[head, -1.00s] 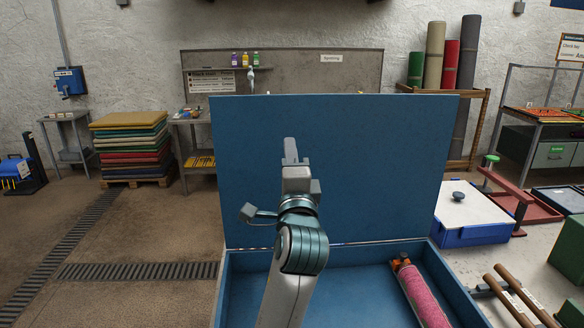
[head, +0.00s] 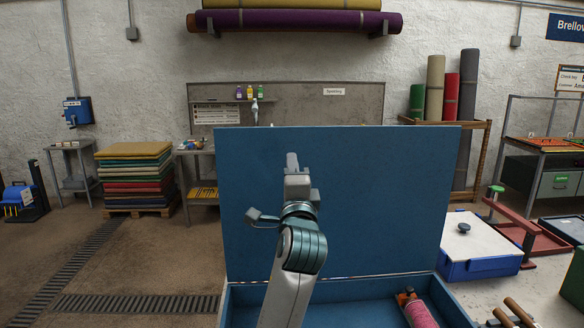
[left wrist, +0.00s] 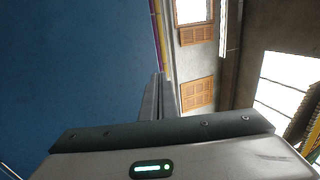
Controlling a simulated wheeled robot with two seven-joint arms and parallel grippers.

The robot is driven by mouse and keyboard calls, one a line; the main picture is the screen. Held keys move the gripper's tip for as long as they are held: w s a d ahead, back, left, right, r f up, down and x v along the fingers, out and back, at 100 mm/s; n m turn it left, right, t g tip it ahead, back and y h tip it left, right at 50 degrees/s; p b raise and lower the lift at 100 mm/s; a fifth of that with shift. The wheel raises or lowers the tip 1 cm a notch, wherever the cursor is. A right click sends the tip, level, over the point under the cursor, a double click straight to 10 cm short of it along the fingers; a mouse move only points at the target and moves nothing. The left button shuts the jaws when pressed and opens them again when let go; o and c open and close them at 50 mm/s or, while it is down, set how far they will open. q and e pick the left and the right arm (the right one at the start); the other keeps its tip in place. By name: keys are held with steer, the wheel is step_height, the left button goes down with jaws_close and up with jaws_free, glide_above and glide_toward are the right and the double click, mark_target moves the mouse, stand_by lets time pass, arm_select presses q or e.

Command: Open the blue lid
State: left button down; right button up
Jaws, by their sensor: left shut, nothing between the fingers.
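The blue lid (head: 385,195) stands up, hinged at the back of a blue box (head: 350,288). Its inner face fills the left side of the left wrist view (left wrist: 65,75). My left gripper (head: 292,162) points upward in front of the lid, its fingers together and empty. The fingers also show in the left wrist view (left wrist: 158,98), beside the lid's edge; whether they touch the lid I cannot tell. My right gripper is not in these views.
A pink roll (head: 419,314) lies inside the open box. A blue and white bin (head: 481,245) stands right of it on the floor. Stacked rugs (head: 136,178) and a rack of upright rolls (head: 445,95) stand further back.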

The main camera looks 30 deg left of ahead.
arm_select(q)
glide_toward(289, 139)
steer(key=w+r, duration=0.1)
steer(key=w+a+r, duration=0.1)
steer(key=r, duration=0.1)
steer(key=a+r, duration=0.1)
steer(key=shift+w+a+r+p, duration=0.2)
steer(key=shift+w+r+p, duration=0.15)
steer(key=shift+w+p, duration=0.05)
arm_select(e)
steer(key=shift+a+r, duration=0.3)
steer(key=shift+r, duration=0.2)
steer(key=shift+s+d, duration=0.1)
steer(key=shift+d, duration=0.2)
